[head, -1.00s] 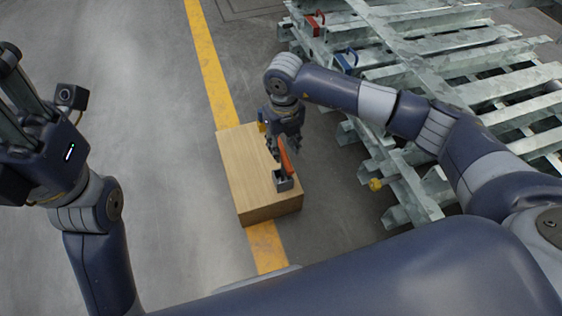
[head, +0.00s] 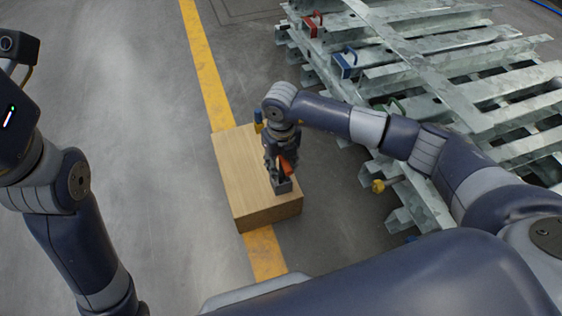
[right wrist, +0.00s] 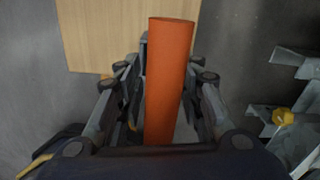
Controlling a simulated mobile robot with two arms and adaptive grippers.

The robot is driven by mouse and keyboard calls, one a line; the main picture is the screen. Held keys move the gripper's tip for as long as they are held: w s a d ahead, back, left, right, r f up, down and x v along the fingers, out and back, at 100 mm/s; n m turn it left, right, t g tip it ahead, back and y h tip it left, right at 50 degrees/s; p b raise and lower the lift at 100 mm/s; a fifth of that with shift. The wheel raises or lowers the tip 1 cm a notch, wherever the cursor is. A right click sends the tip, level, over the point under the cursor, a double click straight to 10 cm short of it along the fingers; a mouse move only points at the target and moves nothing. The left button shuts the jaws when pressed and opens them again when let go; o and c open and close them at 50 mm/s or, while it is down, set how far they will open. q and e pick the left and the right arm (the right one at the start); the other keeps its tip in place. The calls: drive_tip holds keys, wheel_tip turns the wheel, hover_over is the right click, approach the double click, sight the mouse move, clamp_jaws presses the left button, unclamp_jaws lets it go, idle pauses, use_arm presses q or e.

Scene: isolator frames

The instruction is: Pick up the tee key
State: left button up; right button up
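The tee key (head: 288,166) shows as an orange bar by a small grey holder (head: 283,186) on the wooden box; its lower part is hidden. My right gripper (head: 278,168) is down over the box at the tee key. In the right wrist view, the orange bar (right wrist: 168,85) lies between the two fingers of my right gripper (right wrist: 165,95), with a finger close on each side. Whether the fingers press on it, I cannot tell.
The wooden box (head: 238,170) stands on a yellow floor line (head: 205,70). A stack of galvanised steel frames (head: 440,85) fills the right side, with a red clamp (head: 312,24) and a blue clamp (head: 347,62) on it. The floor left of the box is clear.

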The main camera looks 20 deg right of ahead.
clamp_jaws()
drive_tip(key=shift+r, duration=0.1)
